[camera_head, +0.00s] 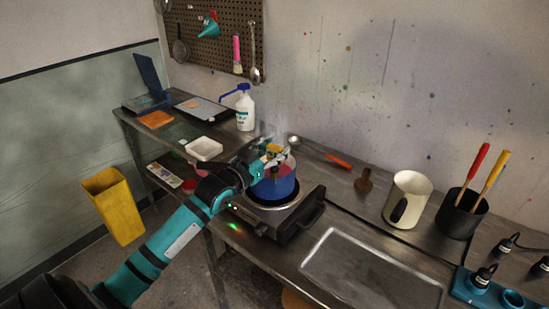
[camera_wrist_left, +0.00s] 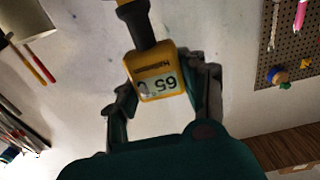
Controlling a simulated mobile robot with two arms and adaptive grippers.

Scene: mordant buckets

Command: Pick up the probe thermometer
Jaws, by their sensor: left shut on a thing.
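The probe thermometer (camera_wrist_left: 152,67) has a yellow body with a display that seems to read 65 and a dark neck. In the left wrist view it sits between the fingers of my left gripper (camera_wrist_left: 162,92), which is shut on it. In the head view the yellow thermometer (camera_head: 273,149) shows small in my left gripper (camera_head: 268,159), above a blue pot (camera_head: 274,189) with reddish contents. The gripper and arm partly hide the pot's left side. I cannot tell whether the probe's tip is in the pot. My right gripper is not in view.
The pot stands on a hot plate (camera_head: 283,222), with steam above it. A white tub (camera_head: 204,148) and a spray bottle (camera_head: 245,109) stand behind to the left. A cream jug (camera_head: 407,199) and dark pot (camera_head: 461,213) stand right. A metal tray (camera_head: 370,277) lies in front.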

